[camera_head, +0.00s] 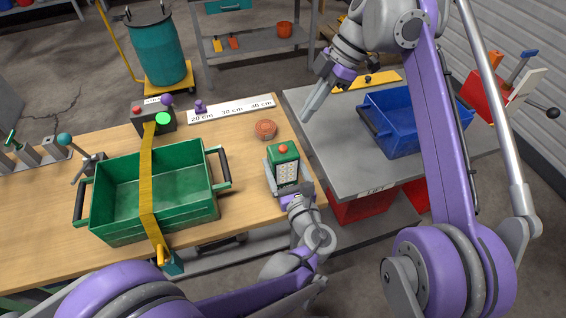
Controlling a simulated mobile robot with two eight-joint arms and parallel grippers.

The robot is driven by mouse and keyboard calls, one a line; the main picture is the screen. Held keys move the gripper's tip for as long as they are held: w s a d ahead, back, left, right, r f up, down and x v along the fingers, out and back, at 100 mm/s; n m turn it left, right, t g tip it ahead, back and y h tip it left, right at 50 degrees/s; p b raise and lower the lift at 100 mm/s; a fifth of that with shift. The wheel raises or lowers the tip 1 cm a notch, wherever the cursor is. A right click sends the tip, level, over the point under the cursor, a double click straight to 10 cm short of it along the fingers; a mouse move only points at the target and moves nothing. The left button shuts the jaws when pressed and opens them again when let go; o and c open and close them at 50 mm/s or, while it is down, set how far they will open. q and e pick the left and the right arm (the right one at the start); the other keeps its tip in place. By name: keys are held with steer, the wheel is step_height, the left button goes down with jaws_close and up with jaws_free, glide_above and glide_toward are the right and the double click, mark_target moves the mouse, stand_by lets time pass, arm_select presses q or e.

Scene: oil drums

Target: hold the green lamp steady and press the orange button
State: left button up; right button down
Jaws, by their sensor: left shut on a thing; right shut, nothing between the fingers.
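The green lamp (285,170) stands upright on the wooden table near its right edge. It has a pale panel of small dots on its front. The orange button (283,149) is on its top. My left gripper (286,187) is shut on the lamp, coming from the near side with a finger on each side of the body. My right gripper (309,112) is shut and empty. It is in the air, up and to the right of the lamp, pointing down, apart from the button.
A green crate (105,207) with a yellow strap (147,180) stands on the table (40,240) at left. A reddish round disc (265,129) lies just beyond the lamp. A white ruler strip (235,108) lies behind. A blue crate (400,140) stands on the grey lift table (340,170) at right.

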mark_target(286, 153)
steer(key=s+a+r+n+t, duration=0.15)
steer(key=n+t, duration=0.35)
steer(key=n, duration=1)
steer(key=s+a+r+n+t, duration=0.1)
steer(key=a+n+t, duration=0.3)
steer(key=n, duration=1.1)
steer(key=shift+t+h, duration=0.3)
steer(key=shift+h, duration=0.1)
steer(key=shift+s+d+f, duration=0.1)
steer(key=shift+d+f, duration=0.05)
steer(key=shift+f, duration=1.35)
steer(key=shift+d+f, duration=0.15)
steer(key=shift+f, duration=1.3)
steer(key=shift+s+d+f, duration=0.1)
steer(key=shift+d+f, duration=0.05)
steer(key=shift+f, duration=1.35)
